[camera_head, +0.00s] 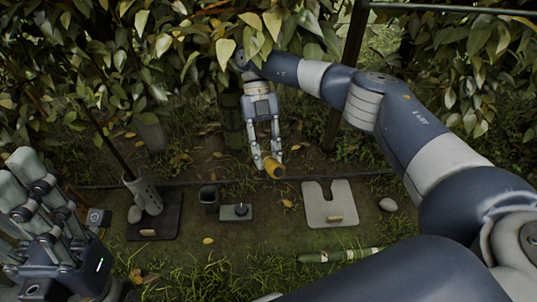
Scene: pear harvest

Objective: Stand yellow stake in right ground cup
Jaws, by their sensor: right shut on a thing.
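My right gripper (267,164) hangs fingers-down in the middle of the camera_head view, shut on a short yellow piece (275,169) at its fingertips. This looks like the yellow stake seen nearly end-on; its length is hidden. A small dark open cup (209,196) stands on the ground below and left of the gripper, apart from it. A grey tube-like cup (150,199) leans on a dark plate farther left, with a dark rod (108,145) rising from it. I cannot tell which is the right ground cup. My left gripper (38,192) is large at lower left, its opening unclear.
A pale notched plate (318,214) lies right of a small dark plate with a peg (236,212). A green stick (340,255) lies in front. A stone (388,204) is at right. Leafy branches (195,40) hang over the back. A dark hose crosses the ground.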

